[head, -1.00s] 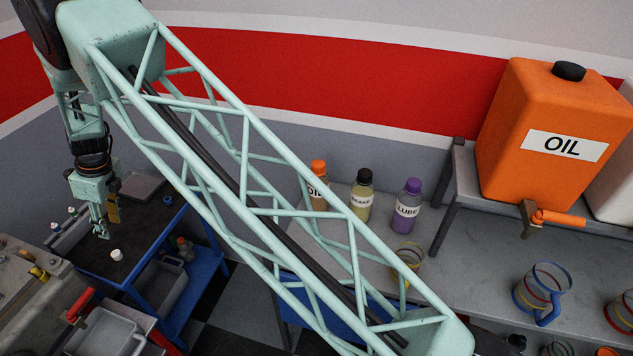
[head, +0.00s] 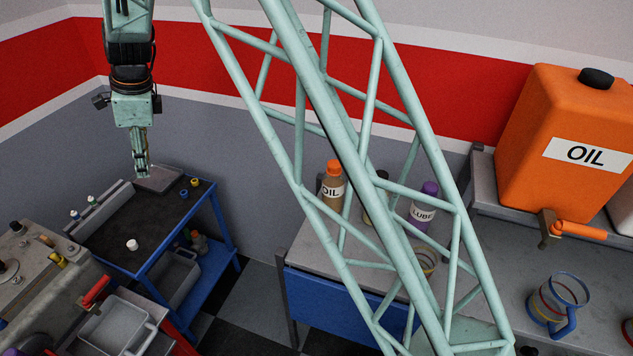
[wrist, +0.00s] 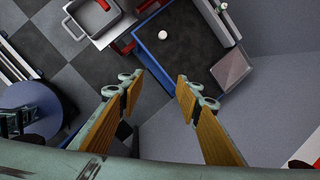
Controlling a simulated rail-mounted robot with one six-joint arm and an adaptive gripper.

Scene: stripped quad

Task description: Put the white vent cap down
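The white vent cap (head: 132,245) stands on the dark top of the blue-framed cart (head: 160,222). It also shows in the wrist view (wrist: 163,35) as a small white disc on the cart top. Nothing touches it. My gripper (head: 143,172) is raised above the cart, pointing down, well clear of the cap. In the wrist view my gripper (wrist: 156,84) has its two wood-coloured finger pads wide apart, with nothing between them.
A grey square pad (head: 158,179) and small blue and yellow rings lie at the cart's far end. A grey machine (head: 35,280) and a grey tray (head: 112,328) stand before it. The bench (head: 310,250) on the right holds bottles. Checkered floor lies between.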

